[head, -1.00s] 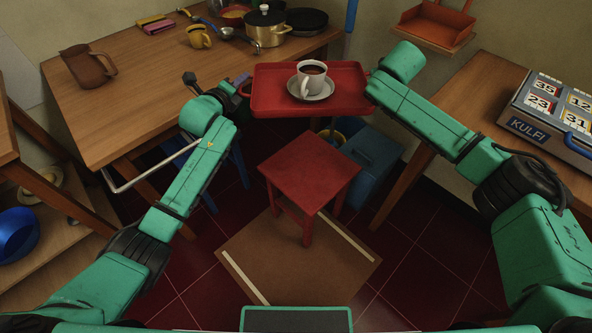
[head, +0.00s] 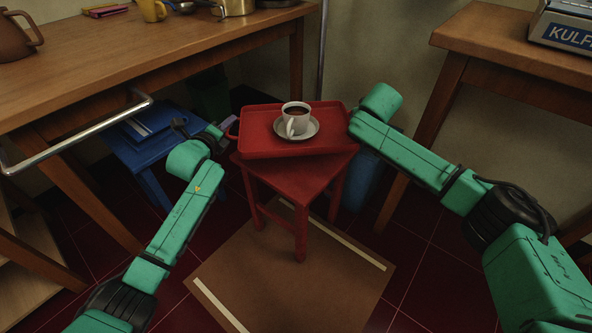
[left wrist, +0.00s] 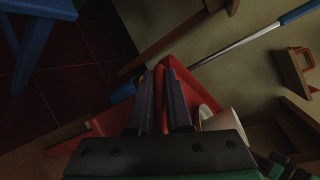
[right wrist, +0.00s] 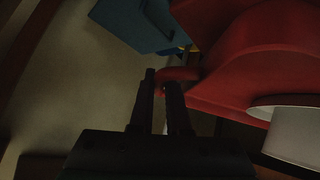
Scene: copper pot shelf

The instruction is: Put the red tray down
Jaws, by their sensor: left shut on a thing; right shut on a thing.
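The red tray (head: 262,142) is level over the red stool (head: 300,180) and covers most of its top. I cannot tell whether it touches the stool or hangs just above it. A white cup (head: 296,126) with a dark drink stands upright on a saucer (head: 313,128) on the tray. My left gripper (head: 229,129) is shut on the tray's left handle; its fingers also show in the left wrist view (left wrist: 166,68). My right gripper (right wrist: 160,80) is shut on the tray's right handle in the right wrist view; my forearm hides its fingers in the head view.
A wooden table (head: 130,60) with a metal rail (head: 80,130) stands at the left, a blue stool (head: 140,140) beneath its edge. Another wooden table (head: 500,45) with a Kulfi box (head: 570,35) stands at the right. A blue bin (head: 362,182) is behind the red stool. A brown mat (head: 290,280) lies in front.

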